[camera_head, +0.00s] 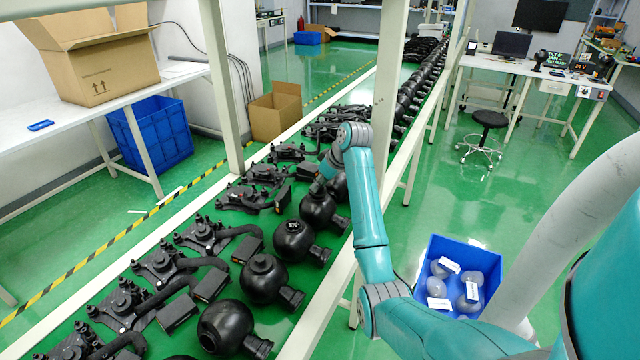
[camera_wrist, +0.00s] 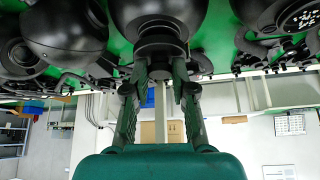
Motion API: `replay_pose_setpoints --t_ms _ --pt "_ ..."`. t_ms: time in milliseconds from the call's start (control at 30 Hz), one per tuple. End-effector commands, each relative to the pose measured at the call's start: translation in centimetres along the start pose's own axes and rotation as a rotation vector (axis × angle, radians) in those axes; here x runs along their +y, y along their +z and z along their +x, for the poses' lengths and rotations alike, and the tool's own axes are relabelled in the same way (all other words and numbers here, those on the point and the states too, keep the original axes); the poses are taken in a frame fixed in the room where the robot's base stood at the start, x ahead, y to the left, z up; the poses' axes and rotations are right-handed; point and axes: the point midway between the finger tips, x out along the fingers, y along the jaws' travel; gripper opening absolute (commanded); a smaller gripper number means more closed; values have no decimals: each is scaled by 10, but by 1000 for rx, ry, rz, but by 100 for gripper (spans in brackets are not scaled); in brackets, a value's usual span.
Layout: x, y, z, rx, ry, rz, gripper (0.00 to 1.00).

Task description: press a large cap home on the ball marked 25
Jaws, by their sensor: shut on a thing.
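My gripper (camera_wrist: 160,85) is shut on a black round cap (camera_wrist: 160,40), seen in the wrist view. The cap is up against a black ball (camera_wrist: 155,12) there; I cannot tell whether it is fully seated. In the head view, my gripper (camera_head: 319,184) is small and partly hidden by my wrist, just above a black ball (camera_head: 318,210) in the row. A nearer ball (camera_head: 294,243) bears white marking on top; it shows at the right edge of the wrist view (camera_wrist: 275,12). The marking is too small to read surely.
More black balls stand in the near row, one (camera_head: 264,281) with a raised top and one (camera_head: 226,327) nearest. Black gimbal assemblies (camera_head: 160,265) line the bench beside them. A white post (camera_head: 385,80) rises behind my arm. A blue bin (camera_head: 490,262) holds pale, labelled round things.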

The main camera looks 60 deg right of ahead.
Motion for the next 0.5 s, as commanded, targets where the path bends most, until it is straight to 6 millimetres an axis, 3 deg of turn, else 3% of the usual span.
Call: replay_pose_setpoints --t_ms 500 --pt "0 3 5 0 0 0 12"
